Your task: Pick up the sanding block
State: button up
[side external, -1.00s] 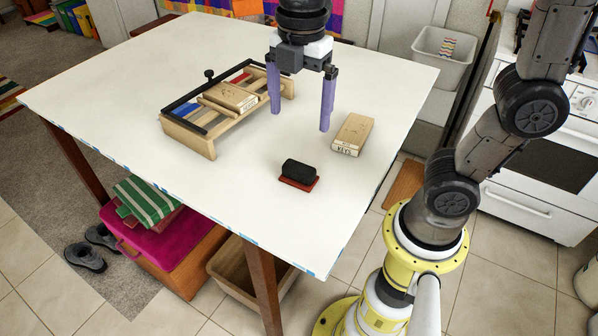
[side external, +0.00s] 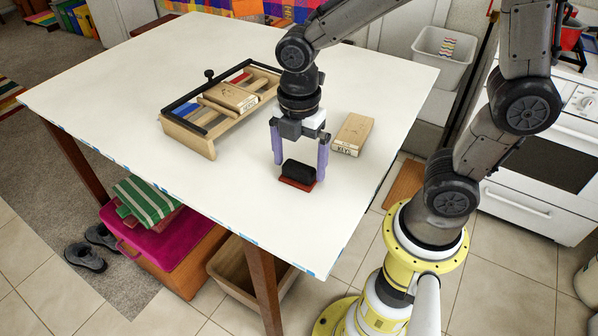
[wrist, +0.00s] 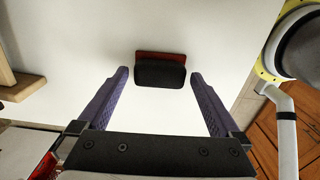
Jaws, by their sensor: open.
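The sanding block (side external: 298,174), a black body on a flat red base, lies on the white table near its front right part. It also shows in the wrist view (wrist: 160,73), at top centre, with the red base edge behind the black body. My gripper (side external: 299,169) is open with its purple fingers pointing down, close above the block. In the wrist view the fingertips (wrist: 159,76) appear one on each side of the block, with a gap on both sides. Whether the tips are level with the block is hard to tell. Nothing is held.
A light wooden block (side external: 353,134) with printing lies to the right, close to my gripper. A wooden frame with a black edge (side external: 186,139) stands at left, with another wooden block (side external: 230,97) resting on it. The white table (side external: 200,210) is clear left of the sanding block.

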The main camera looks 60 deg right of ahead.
notch_tip(320, 180, down, 2)
jog(key=c, duration=1.2)
jog(key=shift+o, duration=0.2)
jog(key=shift+r, duration=0.1)
